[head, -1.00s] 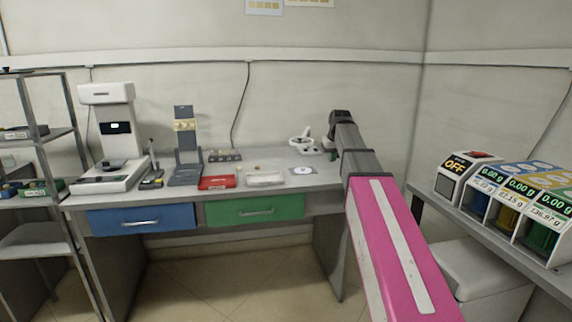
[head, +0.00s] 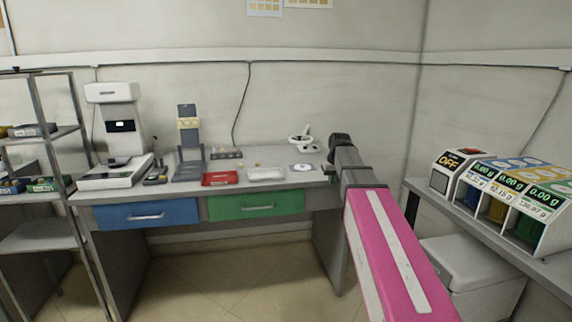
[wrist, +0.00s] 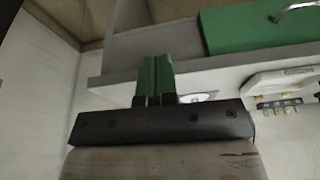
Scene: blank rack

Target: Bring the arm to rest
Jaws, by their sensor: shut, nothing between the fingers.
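My gripper shows in the wrist view (wrist: 155,80), with its two green fingers close together and nothing between them. In the wrist view the fingers overlap the edge of the grey workbench, near a round white disc (wrist: 197,97); I cannot tell the gap to the bench. In the head view my pink and grey arm reaches forward on the right, and its far end is at the right end of the workbench (head: 325,180). The gripper's fingers are hardly visible there, hidden by the arm.
The bench has a blue drawer (head: 147,214) and a green drawer (head: 255,205), both shut. A red tray (head: 220,179), a white tray (head: 266,174) and a white machine (head: 113,92) stand on it. Dispensers (head: 530,218) stand on the right counter. A metal rack (head: 45,133) is at left.

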